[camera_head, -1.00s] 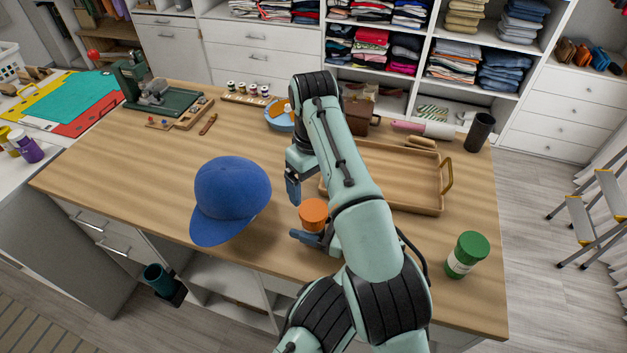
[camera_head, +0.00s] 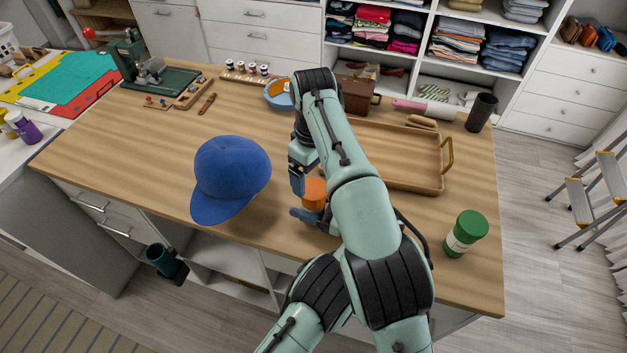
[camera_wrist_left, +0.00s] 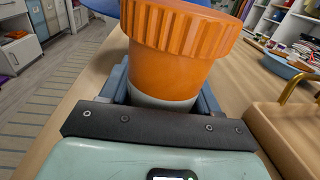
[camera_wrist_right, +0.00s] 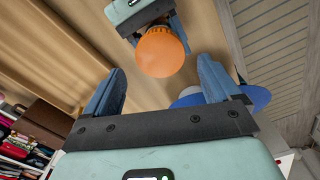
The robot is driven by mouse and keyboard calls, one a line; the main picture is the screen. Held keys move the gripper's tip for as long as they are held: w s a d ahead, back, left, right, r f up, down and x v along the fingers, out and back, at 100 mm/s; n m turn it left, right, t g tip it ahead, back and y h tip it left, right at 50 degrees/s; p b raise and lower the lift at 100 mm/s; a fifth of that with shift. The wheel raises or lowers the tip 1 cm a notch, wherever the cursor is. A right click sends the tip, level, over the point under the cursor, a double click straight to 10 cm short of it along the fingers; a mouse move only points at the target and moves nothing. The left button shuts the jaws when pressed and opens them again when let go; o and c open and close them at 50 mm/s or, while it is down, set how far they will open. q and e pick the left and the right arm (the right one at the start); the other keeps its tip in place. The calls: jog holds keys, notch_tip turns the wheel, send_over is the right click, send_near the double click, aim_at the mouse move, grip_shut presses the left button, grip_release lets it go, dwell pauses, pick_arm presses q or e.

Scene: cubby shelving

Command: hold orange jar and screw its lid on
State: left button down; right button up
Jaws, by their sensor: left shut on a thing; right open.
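The orange jar (camera_head: 313,203) stands upright near the table's front edge. In the left wrist view its orange body (camera_wrist_left: 165,72) rises from between my left gripper's fingers. A wider, ribbed orange lid (camera_wrist_left: 186,26) sits on top; I cannot tell how tightly it is screwed. My left gripper (camera_head: 308,217) is shut around the jar's lower part. My right gripper (camera_head: 298,180) is open and empty, above and beside the lid. In the right wrist view the lid's round top (camera_wrist_right: 160,52) lies beyond and between the two open fingers (camera_wrist_right: 161,88), apart from them.
A blue cap (camera_head: 230,178) lies left of the jar. A wooden tray (camera_head: 405,165) is behind my right arm. A green-lidded jar (camera_head: 465,233) stands at the right front. A blue bowl (camera_head: 277,95) and a brown box (camera_head: 355,93) are farther back. The table's left middle is clear.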

aim_at(313, 188)
jog(key=shift+f, duration=2.15)
jog(key=c, duration=1.1)
jog(key=m, duration=1.1)
jog(key=shift+m, duration=0.3)
jog(key=o, duration=1.3)
jog(key=shift+c, duration=0.2)
jog(key=shift+r, duration=3.75)
